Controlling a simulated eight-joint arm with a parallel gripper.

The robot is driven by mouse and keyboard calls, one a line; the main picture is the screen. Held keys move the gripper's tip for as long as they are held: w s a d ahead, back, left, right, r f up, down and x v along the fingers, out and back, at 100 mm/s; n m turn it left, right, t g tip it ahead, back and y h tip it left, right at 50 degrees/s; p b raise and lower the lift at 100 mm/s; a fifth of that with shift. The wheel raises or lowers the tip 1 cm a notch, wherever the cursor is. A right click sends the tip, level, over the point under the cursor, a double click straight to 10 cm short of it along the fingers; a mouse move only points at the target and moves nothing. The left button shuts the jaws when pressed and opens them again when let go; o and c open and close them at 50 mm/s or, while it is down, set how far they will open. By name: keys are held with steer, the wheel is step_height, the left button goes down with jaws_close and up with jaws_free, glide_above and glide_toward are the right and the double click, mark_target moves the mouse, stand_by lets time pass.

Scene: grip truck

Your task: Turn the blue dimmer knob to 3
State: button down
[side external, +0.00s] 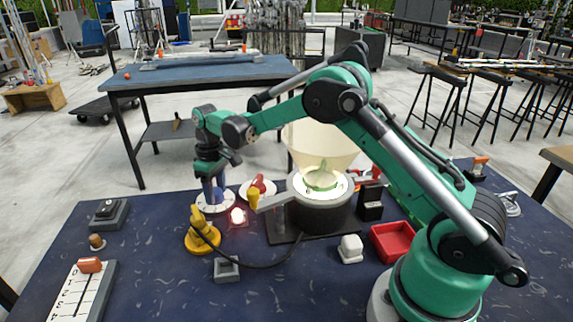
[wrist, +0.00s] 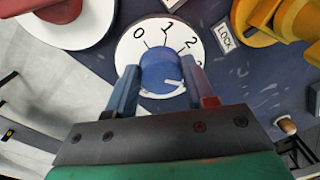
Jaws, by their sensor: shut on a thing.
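The blue dimmer knob (wrist: 158,72) sits in the middle of a round white dial (wrist: 128,55) marked 0, 1, 2 and a partly hidden number at the right. A white mark on the knob runs toward the right, close to that partly hidden number. My gripper (wrist: 160,78) is shut on the knob, one finger on each side. In the side view the knob (side external: 213,194) is under my gripper (side external: 210,180), with the white dial (side external: 214,206) around its base. The right finger covers part of the dial's right edge.
A yellow device (side external: 202,238) beside a glowing red light (side external: 237,216) stands close in front of the dial. A white disc with a red handle (side external: 260,188) is just behind. A LOCK label (wrist: 225,33) lies near the dial. A slider panel (side external: 78,292) is at front left.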

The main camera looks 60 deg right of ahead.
mark_target(216, 190)
steer(key=shift+n, duration=1.4)
steer(key=shift+w, duration=0.1)
steer(key=shift+c, duration=1.5)
jaws_free()
steer(key=shift+d+r, duration=0.1)
steer(key=shift+r, duration=2.75)
steer(key=shift+r, duration=0.1)
